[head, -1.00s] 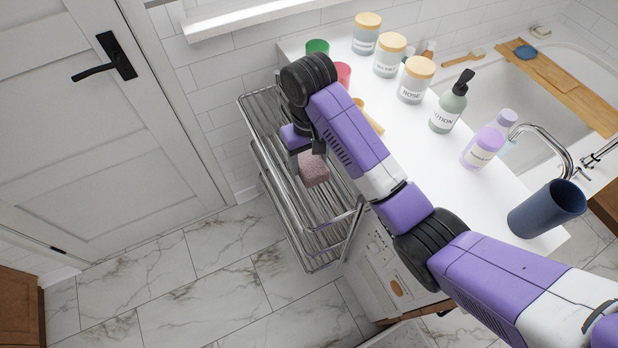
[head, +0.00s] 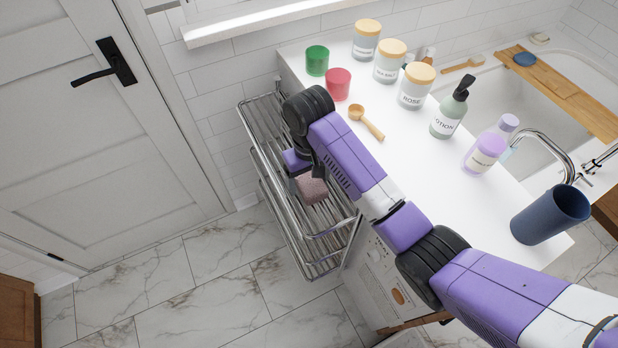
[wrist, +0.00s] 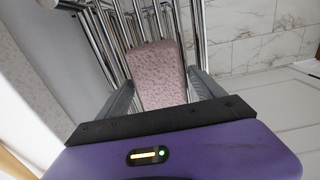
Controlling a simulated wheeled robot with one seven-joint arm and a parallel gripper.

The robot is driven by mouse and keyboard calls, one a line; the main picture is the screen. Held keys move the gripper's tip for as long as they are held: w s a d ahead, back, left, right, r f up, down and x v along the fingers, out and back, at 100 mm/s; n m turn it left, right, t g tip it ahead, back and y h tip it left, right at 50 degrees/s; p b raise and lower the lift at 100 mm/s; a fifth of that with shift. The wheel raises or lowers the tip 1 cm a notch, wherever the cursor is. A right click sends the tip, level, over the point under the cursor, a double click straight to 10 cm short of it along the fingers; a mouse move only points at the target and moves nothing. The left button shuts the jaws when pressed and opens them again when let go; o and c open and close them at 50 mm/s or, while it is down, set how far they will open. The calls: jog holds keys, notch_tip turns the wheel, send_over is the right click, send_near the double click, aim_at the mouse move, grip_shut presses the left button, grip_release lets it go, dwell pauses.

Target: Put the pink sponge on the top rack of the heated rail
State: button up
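The pink sponge (head: 312,189) is a speckled block between the fingers of my gripper (head: 306,180). In the wrist view the sponge (wrist: 160,77) lies between the two grey fingers of my gripper (wrist: 162,88), which are shut on its sides. The heated rail (head: 265,165) is a chrome frame of parallel bars on the wall, with a top rack and lower bars. The sponge is over the top rack's bars; whether it touches them is unclear. My gripper and wrist hide part of the rack. Bars (wrist: 108,40) show beyond the sponge in the wrist view.
A white counter (head: 400,150) borders the rail on the right. It holds a green cup (head: 317,61), a red cup (head: 338,85), a wooden scoop (head: 368,123), jars, bottles and a blue tumbler (head: 550,215). A white door (head: 90,130) is at left, with clear floor before it.

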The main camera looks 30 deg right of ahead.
aim_at(309, 179)
jog(key=shift+r, duration=0.1)
notch_tip(309, 179, up, 12)
jog(key=p, duration=0.6)
jog(key=shift+p, duration=0.35)
jog(key=s+a+f+t+y, duration=0.35)
jog(key=s+a+f, duration=0.25)
jog(key=a+f, duration=0.45)
jog(key=s+a+m+t, duration=0.2)
jog(key=s+a+t, duration=0.15)
jog(key=s, duration=0.45)
jog(key=s+d+r+t+h, duration=0.1)
jog(key=s+d+r+t, duration=0.1)
jog(key=s+d+r, duration=0.35)
jog(key=s+d+r+t+h, duration=0.2)
jog(key=s+t, duration=0.1)
jog(key=s, duration=0.5)
jog(key=s+d+r+n+t, duration=0.1)
jog(key=s+d+r, duration=0.2)
jog(key=r, duration=0.4)
jog(key=s+d+r+n+t, duration=0.1)
jog(key=s+d+r+t, duration=0.1)
jog(key=s+r, duration=0.3)
notch_tip(309, 179, up, 2)
jog(key=shift+s+d, duration=0.15)
jog(key=shift+d, duration=0.55)
